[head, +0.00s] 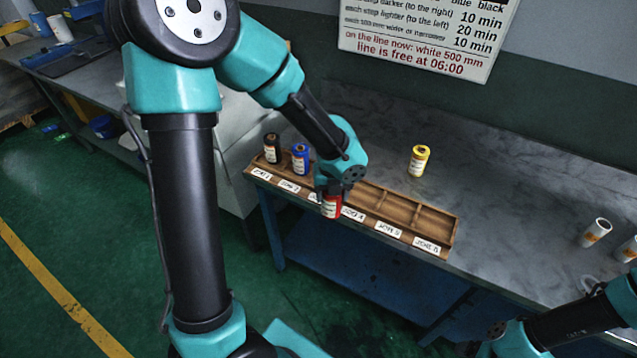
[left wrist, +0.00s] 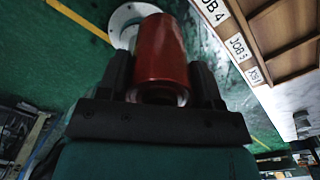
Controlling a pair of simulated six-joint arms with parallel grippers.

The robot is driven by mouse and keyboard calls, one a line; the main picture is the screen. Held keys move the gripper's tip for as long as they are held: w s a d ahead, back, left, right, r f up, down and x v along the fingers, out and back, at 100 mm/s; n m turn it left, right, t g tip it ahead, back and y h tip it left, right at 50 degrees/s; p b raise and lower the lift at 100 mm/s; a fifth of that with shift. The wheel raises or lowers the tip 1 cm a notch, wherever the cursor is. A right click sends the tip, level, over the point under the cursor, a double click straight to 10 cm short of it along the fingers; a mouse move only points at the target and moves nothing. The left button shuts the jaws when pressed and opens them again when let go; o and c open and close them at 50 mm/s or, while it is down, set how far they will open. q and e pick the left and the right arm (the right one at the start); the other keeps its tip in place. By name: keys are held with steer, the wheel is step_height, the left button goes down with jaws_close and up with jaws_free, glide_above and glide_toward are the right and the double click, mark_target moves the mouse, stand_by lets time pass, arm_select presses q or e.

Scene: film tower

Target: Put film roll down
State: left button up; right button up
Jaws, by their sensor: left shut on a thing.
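My left gripper (head: 334,194) is shut on the red film roll (head: 331,208), which also fills the middle of the left wrist view (left wrist: 162,50). In the head view the roll overlaps the front edge of the wooden rack (head: 412,207), near the middle labels. In the left wrist view green floor lies behind the roll and the rack (left wrist: 280,30) is off to the right, so it looks held in front of the rack. A black roll (head: 272,148) and a blue roll (head: 300,159) stand in the left slots. My right gripper is not in view.
A yellow roll (head: 419,160) stands on the grey table (head: 510,200) behind the rack. The right slots of the rack look empty. A sign (head: 425,35) hangs on the wall.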

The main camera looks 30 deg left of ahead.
arm_select(q)
steer(key=w+a+f, duration=0.1)
steer(key=w+a, duration=0.6)
steer(key=w, duration=0.6)
steer(key=shift+a+f, duration=0.2)
steer(key=shift+a, duration=0.2)
steer(key=shift+w+a+f, duration=0.15)
steer(key=shift+w+f, duration=0.05)
steer(key=shift+f, duration=0.7)
steer(key=shift+w+a+f, duration=0.1)
steer(key=shift+w+f, duration=0.1)
steer(key=shift+f, duration=0.7)
steer(key=shift+f, duration=0.15)
steer(key=o, duration=1)
